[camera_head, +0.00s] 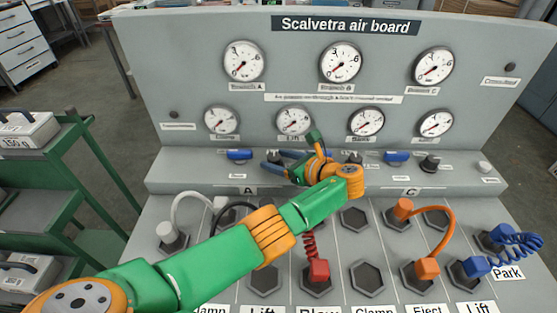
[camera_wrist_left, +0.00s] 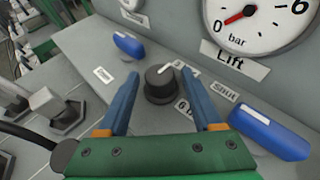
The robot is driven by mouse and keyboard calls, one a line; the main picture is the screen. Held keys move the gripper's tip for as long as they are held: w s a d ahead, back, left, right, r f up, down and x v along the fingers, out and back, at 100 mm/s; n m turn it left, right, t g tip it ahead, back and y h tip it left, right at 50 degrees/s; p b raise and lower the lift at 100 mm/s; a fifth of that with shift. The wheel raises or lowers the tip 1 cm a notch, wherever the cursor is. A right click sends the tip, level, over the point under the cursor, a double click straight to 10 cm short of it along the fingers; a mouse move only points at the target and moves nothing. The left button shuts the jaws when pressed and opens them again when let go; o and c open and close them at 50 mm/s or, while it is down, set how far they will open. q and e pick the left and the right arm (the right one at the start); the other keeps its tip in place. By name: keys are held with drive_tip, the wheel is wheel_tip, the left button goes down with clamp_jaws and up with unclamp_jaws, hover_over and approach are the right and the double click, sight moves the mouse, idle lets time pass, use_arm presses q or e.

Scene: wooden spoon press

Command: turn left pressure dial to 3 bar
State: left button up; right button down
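The left pressure dial (camera_wrist_left: 160,84) is a round black knob with a white mark pointing to the upper right in the left wrist view. My left gripper (camera_wrist_left: 162,90) is open, with one blue finger on each side of the knob and a gap to both. In the head view the left gripper (camera_head: 277,162) is at the sloped ledge above label A and mostly hides that dial. The Lift gauge (camera_wrist_left: 256,18) has its red needle near 0; it also shows in the head view (camera_head: 293,120). My right gripper is not in view.
Blue levers (camera_wrist_left: 128,45) (camera_wrist_left: 268,132) flank the dial. Other black knobs (camera_head: 353,157) (camera_head: 430,163) sit further right on the ledge. Three larger gauges, including Branch A (camera_head: 244,61), are on the upright board. Hoses and plugs, such as the orange one (camera_head: 427,267), fill the front panel.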

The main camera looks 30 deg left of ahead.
use_arm(q)
drive_tip(key=v, duration=0.7)
idle(0.4)
